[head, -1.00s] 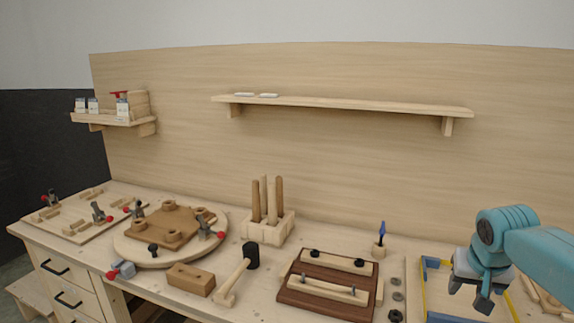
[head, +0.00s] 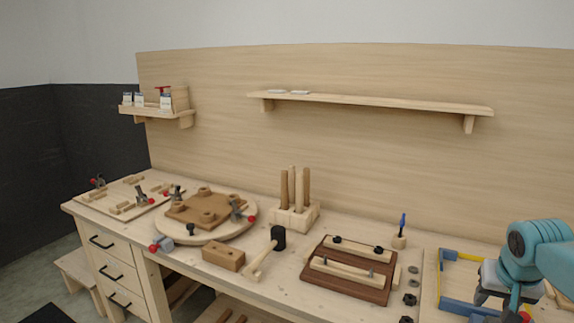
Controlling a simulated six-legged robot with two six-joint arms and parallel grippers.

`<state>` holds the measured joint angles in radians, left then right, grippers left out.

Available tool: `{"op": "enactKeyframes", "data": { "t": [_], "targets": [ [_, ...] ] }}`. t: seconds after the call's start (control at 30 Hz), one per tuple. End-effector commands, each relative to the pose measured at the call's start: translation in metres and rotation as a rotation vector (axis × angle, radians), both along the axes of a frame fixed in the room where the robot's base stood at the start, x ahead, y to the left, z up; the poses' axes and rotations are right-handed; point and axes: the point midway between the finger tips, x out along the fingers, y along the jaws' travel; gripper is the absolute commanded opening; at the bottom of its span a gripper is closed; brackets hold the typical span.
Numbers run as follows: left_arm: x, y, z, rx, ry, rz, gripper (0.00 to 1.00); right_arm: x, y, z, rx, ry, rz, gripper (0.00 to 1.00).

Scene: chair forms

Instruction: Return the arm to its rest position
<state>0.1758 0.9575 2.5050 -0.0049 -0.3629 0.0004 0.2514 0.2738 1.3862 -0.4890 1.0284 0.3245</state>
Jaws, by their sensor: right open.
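My right arm comes in from the right edge in the head view. Its right gripper (head: 497,298) points down over the yellow and blue frame (head: 447,302) at the bench's right end. The jaws are open and I see nothing held between them. The lower fingers are close to the picture's bottom edge and small. My left gripper does not show.
The workbench (head: 240,284) carries a round turntable (head: 240,234), a mallet (head: 266,254), a wooden block (head: 223,256), a dark red-brown board with clamped bars (head: 340,290) and a block of upright legs (head: 294,214). A wall shelf (head: 380,103) hangs behind.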

Motion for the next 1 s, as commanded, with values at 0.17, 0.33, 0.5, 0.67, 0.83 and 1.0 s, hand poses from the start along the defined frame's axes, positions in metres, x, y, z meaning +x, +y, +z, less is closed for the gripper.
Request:
{"op": "enactKeyframes", "data": {
  "t": [0.17, 0.33, 0.5, 0.67, 0.83, 1.0],
  "targets": [
    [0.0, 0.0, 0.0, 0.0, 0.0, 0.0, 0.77, 0.01, 0.015, -0.026, 0.022, 0.013, 0.044, 0.47],
    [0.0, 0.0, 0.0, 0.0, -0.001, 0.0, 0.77, 0.017, 0.032, -0.054, 0.052, 0.023, 0.09, 0.47],
    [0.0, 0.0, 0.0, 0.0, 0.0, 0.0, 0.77, 0.021, 0.059, -0.093, 0.094, 0.04, 0.15, 0.47],
    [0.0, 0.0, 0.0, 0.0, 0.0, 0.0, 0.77, 0.019, 0.099, -0.15, 0.161, 0.062, 0.224, 0.47],
    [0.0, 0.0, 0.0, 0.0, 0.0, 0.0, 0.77, 0.003, 0.148, -0.212, 0.243, 0.086, 0.293, 0.47],
    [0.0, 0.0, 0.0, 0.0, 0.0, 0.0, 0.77, -0.028, 0.198, -0.27, 0.325, 0.116, 0.34, 0.47]
  ]
}}
